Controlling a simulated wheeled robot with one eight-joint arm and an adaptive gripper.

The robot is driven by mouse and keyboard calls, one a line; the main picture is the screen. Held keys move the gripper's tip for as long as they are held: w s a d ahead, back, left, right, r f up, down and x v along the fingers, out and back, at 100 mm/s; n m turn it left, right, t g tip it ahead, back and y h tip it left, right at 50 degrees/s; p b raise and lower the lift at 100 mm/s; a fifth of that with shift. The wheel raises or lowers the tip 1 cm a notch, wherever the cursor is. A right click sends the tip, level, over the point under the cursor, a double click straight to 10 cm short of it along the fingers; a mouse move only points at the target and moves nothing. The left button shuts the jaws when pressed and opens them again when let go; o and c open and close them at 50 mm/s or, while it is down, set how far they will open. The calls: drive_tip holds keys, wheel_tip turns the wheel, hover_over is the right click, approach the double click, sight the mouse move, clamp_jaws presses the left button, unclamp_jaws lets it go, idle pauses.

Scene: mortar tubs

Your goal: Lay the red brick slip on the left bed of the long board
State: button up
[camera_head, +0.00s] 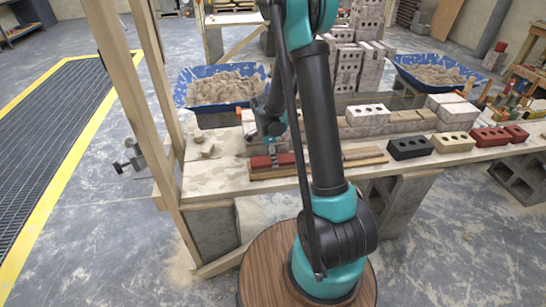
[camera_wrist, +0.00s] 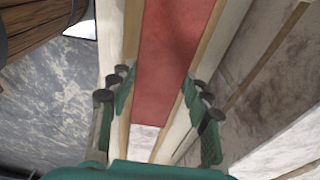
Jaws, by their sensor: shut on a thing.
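The red brick slip (camera_head: 260,162) is at the left part of the long board (camera_head: 268,174), near the front of the bench. In the wrist view the red slip (camera_wrist: 172,60) runs lengthwise between pale wooden strips (camera_wrist: 208,42) on both sides. My gripper (camera_head: 274,156) points down over the slip in the head view. In the wrist view my gripper (camera_wrist: 158,88) has its fingers on either side of the slip, shut on it. I cannot tell whether the slip's underside touches the bed. My arm hides the middle of the board.
A black brick (camera_head: 409,147), a yellow brick (camera_head: 453,142) and red bricks (camera_head: 490,139) stand to the right on the bench. A row of pale bricks (camera_head: 366,115) stands behind the board. Blue mortar tubs (camera_head: 219,98) are farther back. A wooden post (camera_head: 127,85) rises at left.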

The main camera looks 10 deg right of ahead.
drive_tip(key=shift+f, duration=0.35)
idle(0.5)
drive_tip(key=o, duration=1.6)
drive_tip(key=shift+o, duration=0.2)
drive_tip(key=shift+r, duration=0.1)
wheel_tip(320, 180, up, 12)
drive_tip(key=a, duration=0.1)
drive_tip(key=shift+a, duration=0.4)
drive_tip(key=s+d+n+t+y, duration=0.1)
drive_tip(key=s+d+n+t, duration=0.1)
drive_tip(key=s+n, duration=0.7)
drive_tip(key=s+d+n+t, duration=0.2)
drive_tip(key=s+d+n, duration=0.2)
drive_tip(key=s+n, duration=0.5)
drive_tip(key=s, duration=0.4)
drive_tip(key=shift+y, duration=0.4)
